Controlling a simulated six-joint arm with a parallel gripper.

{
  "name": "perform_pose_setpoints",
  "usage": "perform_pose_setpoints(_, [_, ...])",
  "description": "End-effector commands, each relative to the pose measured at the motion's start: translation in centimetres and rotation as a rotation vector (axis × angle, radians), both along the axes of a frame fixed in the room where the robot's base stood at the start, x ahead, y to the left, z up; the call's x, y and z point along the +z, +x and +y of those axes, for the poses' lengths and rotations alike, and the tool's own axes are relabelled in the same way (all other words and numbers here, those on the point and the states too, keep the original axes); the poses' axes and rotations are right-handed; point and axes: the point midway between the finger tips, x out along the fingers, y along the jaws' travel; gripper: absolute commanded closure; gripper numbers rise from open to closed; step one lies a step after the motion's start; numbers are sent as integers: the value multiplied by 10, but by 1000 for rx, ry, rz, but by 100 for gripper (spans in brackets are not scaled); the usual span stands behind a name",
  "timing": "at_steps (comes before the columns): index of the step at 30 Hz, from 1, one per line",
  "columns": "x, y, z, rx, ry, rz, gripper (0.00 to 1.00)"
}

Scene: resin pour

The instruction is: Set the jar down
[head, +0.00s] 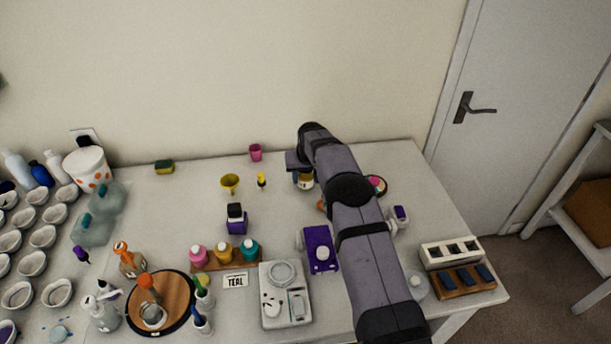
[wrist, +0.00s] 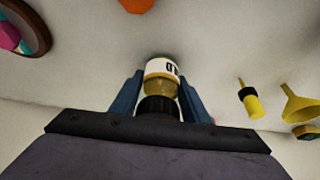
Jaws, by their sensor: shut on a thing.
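A small jar with a white label, gold contents and a black cap (wrist: 162,68) sits between the two blue fingers of my gripper (wrist: 160,88) in the wrist view. The fingers are closed on its sides, and dark lettering shows partly on the label. In the head view the jar (head: 305,183) shows beside my arm at the back of the white table (head: 200,185), and my gripper (head: 299,168) is partly hidden by my wrist. I cannot tell whether the jar's base touches the table.
A yellow funnel (head: 230,182), a yellow-and-black dropper (head: 262,180) and a pink cup (head: 255,152) stand left of the jar. A round dish of coloured pieces (head: 377,184) lies to its right. Pink, yellow and teal jars stand on a wooden strip (head: 212,264) nearer the front.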

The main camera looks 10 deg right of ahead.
Motion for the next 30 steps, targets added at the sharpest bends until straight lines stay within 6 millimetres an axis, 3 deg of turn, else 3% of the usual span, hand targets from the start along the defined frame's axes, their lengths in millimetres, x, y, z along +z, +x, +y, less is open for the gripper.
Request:
perform_pose_setpoints(6, [-4, 0, 0, 0, 0, -1, 82])
perform_pose_setpoints(7, [-3, 0, 0, 0, 0, 0, 51])
perform_pose_setpoints(9, [-3, 0, 0, 0, 0, 0, 39])
perform_pose_setpoints(23, [3, 0, 0, 0, 0, -1, 39])
perform_pose_setpoints(30, [22, -8, 0, 0, 0, -2, 39])
